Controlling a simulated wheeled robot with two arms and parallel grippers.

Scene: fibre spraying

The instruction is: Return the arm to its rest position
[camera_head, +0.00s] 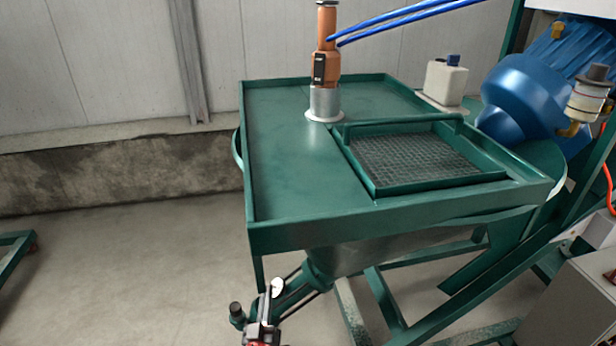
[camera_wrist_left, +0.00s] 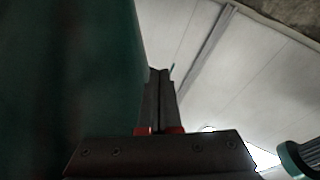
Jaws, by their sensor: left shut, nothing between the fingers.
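My left gripper (camera_head: 265,306) shows at the bottom of the head view, low in front of the green table (camera_head: 290,200). My right gripper is in neither view.
An orange spray tool (camera_head: 326,50) with blue hoses stands in a metal holder (camera_head: 324,103) on the table. A mesh tray (camera_head: 410,157), a white bottle (camera_head: 446,82) and a blue motor (camera_head: 522,100) are to the right. Open floor (camera_head: 130,270) lies left of the table.

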